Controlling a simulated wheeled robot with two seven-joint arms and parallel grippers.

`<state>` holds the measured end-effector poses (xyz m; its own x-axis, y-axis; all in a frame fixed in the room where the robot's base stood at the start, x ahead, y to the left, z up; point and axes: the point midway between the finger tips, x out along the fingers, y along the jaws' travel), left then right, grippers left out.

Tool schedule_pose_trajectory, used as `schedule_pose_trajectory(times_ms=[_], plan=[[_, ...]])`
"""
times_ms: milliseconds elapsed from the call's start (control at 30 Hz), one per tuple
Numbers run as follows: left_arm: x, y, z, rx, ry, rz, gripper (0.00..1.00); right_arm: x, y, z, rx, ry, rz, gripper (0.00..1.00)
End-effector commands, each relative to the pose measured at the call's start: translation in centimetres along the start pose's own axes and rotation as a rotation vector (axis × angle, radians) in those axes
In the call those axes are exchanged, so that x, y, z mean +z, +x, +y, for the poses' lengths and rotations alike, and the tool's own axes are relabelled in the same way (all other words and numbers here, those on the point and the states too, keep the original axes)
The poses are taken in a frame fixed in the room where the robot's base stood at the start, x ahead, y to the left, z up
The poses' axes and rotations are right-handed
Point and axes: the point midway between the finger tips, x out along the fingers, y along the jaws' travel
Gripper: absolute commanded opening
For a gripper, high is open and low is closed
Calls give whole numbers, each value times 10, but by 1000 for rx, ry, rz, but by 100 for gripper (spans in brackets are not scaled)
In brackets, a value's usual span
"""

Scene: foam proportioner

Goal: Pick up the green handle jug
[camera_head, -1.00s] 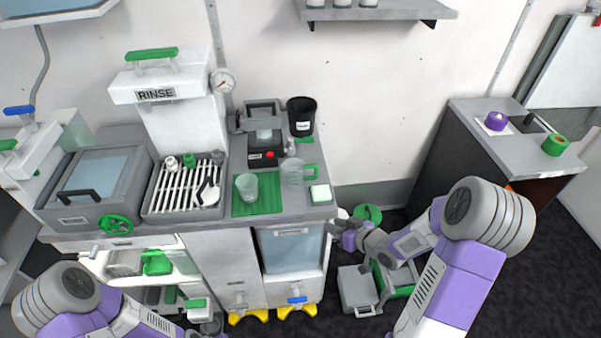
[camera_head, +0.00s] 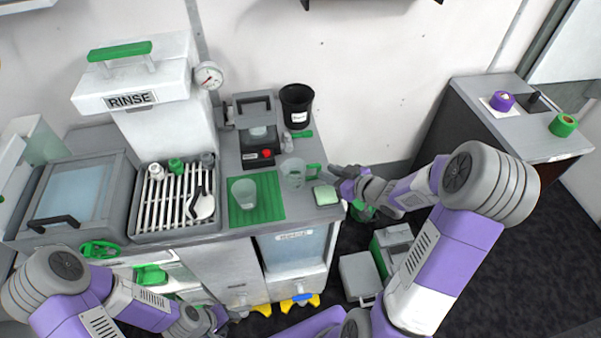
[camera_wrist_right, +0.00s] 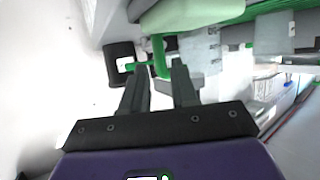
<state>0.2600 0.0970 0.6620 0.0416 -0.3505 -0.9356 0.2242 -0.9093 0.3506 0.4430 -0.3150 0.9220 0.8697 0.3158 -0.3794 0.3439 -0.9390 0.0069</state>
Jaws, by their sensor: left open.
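The clear jug (camera_head: 293,173) with a green handle stands on the counter, its handle facing right towards my right arm. My right gripper (camera_head: 338,174) is just right of the handle, at about counter height, and apart from it. In the right wrist view my right gripper (camera_wrist_right: 158,80) has its two fingers spread with nothing between them, and the upright green handle (camera_wrist_right: 160,56) shows just beyond the gap. My left gripper (camera_head: 213,320) is open, low in front of the cabinet and far from the jug.
A clear cup (camera_head: 243,192) stands on a green mat (camera_head: 270,207) left of the jug. A pale green sponge (camera_head: 326,195) lies in front of the handle. A black cup (camera_head: 297,105) and a small press (camera_head: 256,135) stand behind. Grey boxes (camera_head: 358,276) are on the floor.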

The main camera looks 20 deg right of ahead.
Motion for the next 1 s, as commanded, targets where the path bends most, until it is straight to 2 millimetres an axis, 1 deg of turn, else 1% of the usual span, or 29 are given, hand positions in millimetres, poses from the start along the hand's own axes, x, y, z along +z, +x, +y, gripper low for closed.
schedule_pose_trajectory(times_ms=[200,300,400,600,667,700,800,1000], plan=[[-1,14,-5,0,0,1,43,3,34,-2,-3,0,0,28],[-1,16,-6,0,0,1,43,3,45,-1,-1,2,-1,28],[-1,17,-6,0,0,1,43,2,49,-1,0,2,-1,28],[-1,16,-6,0,0,1,43,1,49,-1,1,2,-2,28],[-1,16,-6,0,0,1,43,1,49,-1,1,2,-2,19],[-1,16,-6,0,0,1,43,1,49,-1,1,2,-2,13],[-1,16,-6,0,0,1,43,1,49,-1,1,2,-2,0],[-1,16,-6,0,0,1,43,1,49,-1,1,2,-1,0]])
